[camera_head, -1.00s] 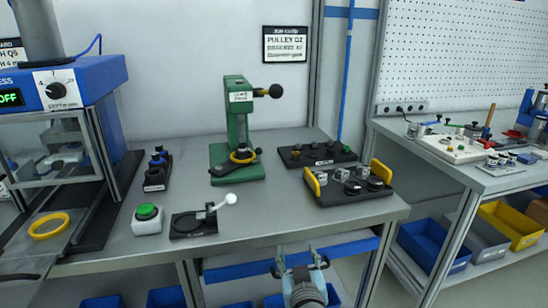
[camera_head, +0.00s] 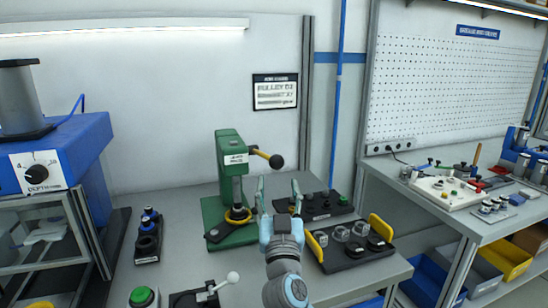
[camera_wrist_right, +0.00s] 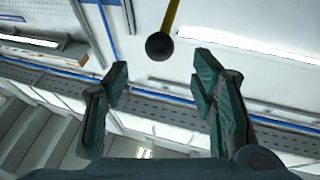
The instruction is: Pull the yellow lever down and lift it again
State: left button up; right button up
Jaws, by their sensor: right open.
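The yellow lever (camera_head: 260,154) with a black ball knob (camera_head: 277,161) sticks out to the right from the top of the green press (camera_head: 231,180). My right gripper (camera_head: 279,184) is open and empty, just below and in front of the knob, fingers pointing up. In the right wrist view the knob (camera_wrist_right: 159,46) and a piece of the yellow lever (camera_wrist_right: 171,15) show ahead of the gap between the open fingers (camera_wrist_right: 158,78), apart from them. My left gripper is not in view.
A black tray with yellow handles (camera_head: 353,247) lies right of my right gripper, with another dark tray (camera_head: 317,204) behind it. A green button (camera_head: 142,297) and a white-knobbed clamp (camera_head: 207,291) are at the front left. A blue machine (camera_head: 62,158) stands at left.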

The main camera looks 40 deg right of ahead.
aim_at(277, 169)
jog(key=x, duration=0.8)
jog(key=shift+w+d+f+p, duration=0.15)
jog(key=shift+f+p, duration=0.15)
jog(key=shift+p, duration=0.1)
jog(key=shift+w+d+r, duration=0.15)
jog(key=shift+w+r, duration=0.05)
jog(key=shift+w, duration=0.05)
jog(key=shift+s, duration=0.1)
grip_shut()
